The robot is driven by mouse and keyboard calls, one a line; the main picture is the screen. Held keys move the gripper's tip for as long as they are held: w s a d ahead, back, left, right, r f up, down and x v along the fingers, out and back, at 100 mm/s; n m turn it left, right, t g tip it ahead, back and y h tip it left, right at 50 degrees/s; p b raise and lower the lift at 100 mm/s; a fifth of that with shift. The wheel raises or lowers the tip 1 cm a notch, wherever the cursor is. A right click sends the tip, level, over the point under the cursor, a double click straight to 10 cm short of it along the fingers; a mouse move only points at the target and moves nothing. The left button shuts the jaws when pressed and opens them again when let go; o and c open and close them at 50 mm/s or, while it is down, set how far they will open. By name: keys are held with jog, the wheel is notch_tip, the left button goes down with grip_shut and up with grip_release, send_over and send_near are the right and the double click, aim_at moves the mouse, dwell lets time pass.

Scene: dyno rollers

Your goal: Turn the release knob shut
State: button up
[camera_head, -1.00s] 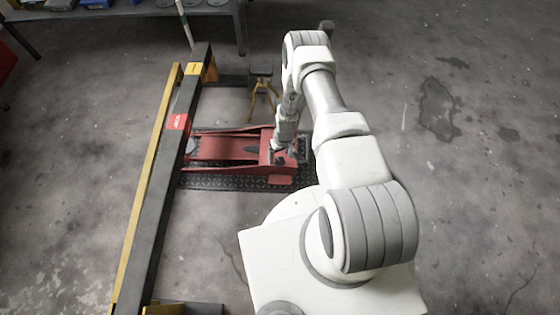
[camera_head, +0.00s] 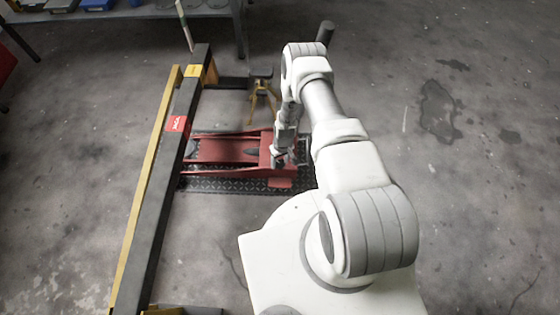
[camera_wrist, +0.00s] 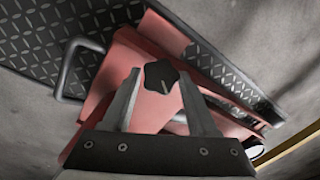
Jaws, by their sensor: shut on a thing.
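The release knob (camera_wrist: 161,77) is a small black lobed knob with a pale line on it, on the red floor jack (camera_wrist: 117,77). In the head view the jack (camera_head: 228,149) lies low on a dark tread plate mat. My gripper (camera_wrist: 160,80) has one finger on each side of the knob in the wrist view and is shut on it. In the head view my gripper (camera_head: 279,161) points down at the jack's right end; the knob is too small and covered to make out there.
A black and yellow beam (camera_head: 160,190) runs along the jack's left side. A yellow-legged stand (camera_head: 262,92) is behind the jack. A grey metal handle (camera_wrist: 66,72) sticks out beside it. A bench (camera_head: 150,10) stands at the back. The floor (camera_head: 470,170) to the right is clear.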

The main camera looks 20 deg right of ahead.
jog(key=shift+c, duration=0.3)
jog(key=shift+d+m+y, duration=0.15)
jog(key=shift+m+y, duration=0.75)
jog(key=shift+m, duration=0.3)
jog(key=o, duration=1.4)
jog(key=shift+c, duration=0.2)
jog(key=p+v, duration=0.4)
jog(key=v, duration=0.8)
jog(key=shift+p, duration=0.3)
